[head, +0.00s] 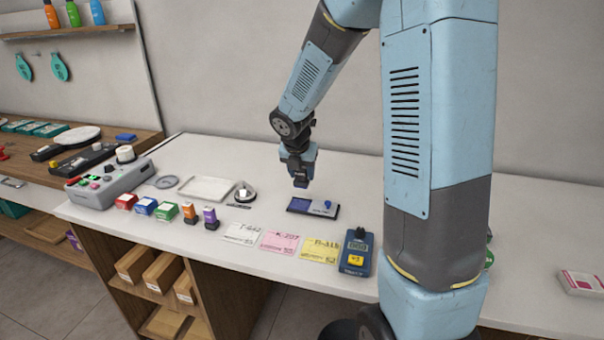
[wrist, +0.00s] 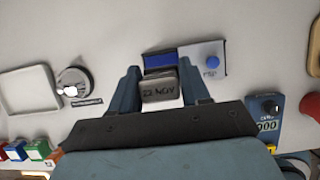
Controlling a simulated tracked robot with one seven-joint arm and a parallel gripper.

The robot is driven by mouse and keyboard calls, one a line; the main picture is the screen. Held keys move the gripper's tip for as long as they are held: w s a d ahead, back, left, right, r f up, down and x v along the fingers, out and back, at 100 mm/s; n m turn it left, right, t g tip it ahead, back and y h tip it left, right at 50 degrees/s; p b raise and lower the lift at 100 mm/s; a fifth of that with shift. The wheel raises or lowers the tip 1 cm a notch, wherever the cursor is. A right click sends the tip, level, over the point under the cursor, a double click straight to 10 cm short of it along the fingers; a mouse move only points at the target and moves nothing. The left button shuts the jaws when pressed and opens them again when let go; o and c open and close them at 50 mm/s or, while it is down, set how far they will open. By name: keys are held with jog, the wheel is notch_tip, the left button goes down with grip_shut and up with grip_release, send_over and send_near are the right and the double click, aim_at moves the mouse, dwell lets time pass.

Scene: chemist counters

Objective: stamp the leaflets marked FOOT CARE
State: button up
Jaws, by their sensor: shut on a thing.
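My gripper (head: 301,181) is shut on a grey date stamp (wrist: 160,92) that reads 22 NOV in the wrist view, where the fingers (wrist: 158,78) flank it. In the head view the gripper hangs above the counter, close over a dark ink pad (head: 313,207). I cannot tell whether stamp and pad touch. No FOOT CARE marking is legible; a pink-and-white stack (head: 581,283) lies at the far right, its print too small to read.
White (head: 242,233), pink (head: 283,243) and yellow (head: 321,250) cards lie along the front edge, beside a blue handheld device (head: 356,252). Several small coloured boxes, a white tray (head: 207,189) and a grey machine (head: 110,182) stand left. The counter behind the pad is clear.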

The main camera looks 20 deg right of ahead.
jog(key=shift+s+r+m+h, duration=0.25)
jog(key=shift+r+m, duration=0.2)
jog(key=shift+m, duration=0.25)
jog(key=shift+r+m, duration=0.15)
jog(key=shift+m, duration=0.15)
jog(key=shift+d, duration=0.25)
jog(key=shift+d+h, duration=0.2)
jog(key=shift+h, duration=0.05)
jog(key=shift+s+d, duration=0.1)
jog(key=shift+s, duration=0.05)
